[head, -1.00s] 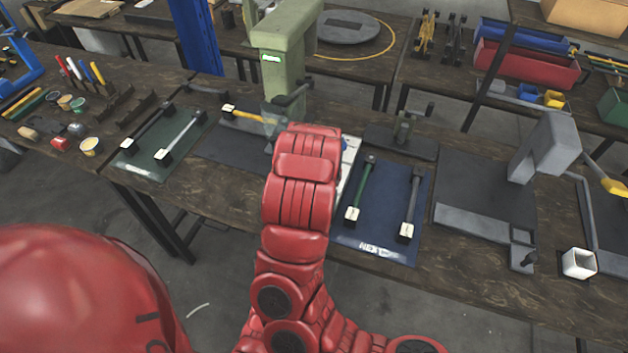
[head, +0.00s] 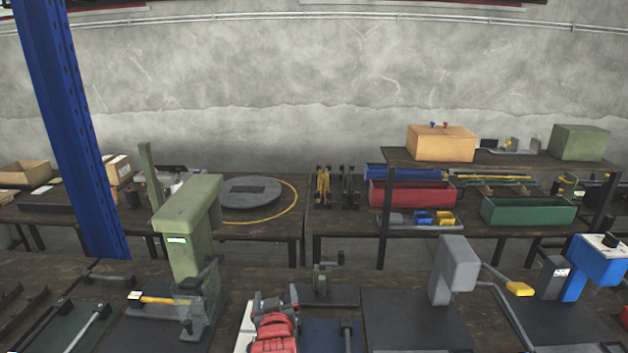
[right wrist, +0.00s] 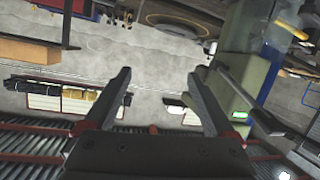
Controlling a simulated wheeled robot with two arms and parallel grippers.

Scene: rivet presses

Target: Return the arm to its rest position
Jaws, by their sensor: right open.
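My right arm (head: 273,328), red, comes in at the bottom of the head view, just left of the middle. Its dark right gripper (head: 275,299) points up, between the green press and the small grey press stand. The gripper is open and its fingers hold nothing. In the right wrist view, the two fingers (right wrist: 160,76) are spread wide with nothing between them. The green press (head: 190,235), with a lit green display, stands to the left of the gripper. My left gripper is not in view.
A grey press (head: 457,270) and a blue press (head: 590,268) stand to the right on the front bench. A small press stand (head: 320,283) is close beside the gripper. Behind are a red bin (head: 412,194), a green bin (head: 528,210) and a round grey plate (head: 250,192).

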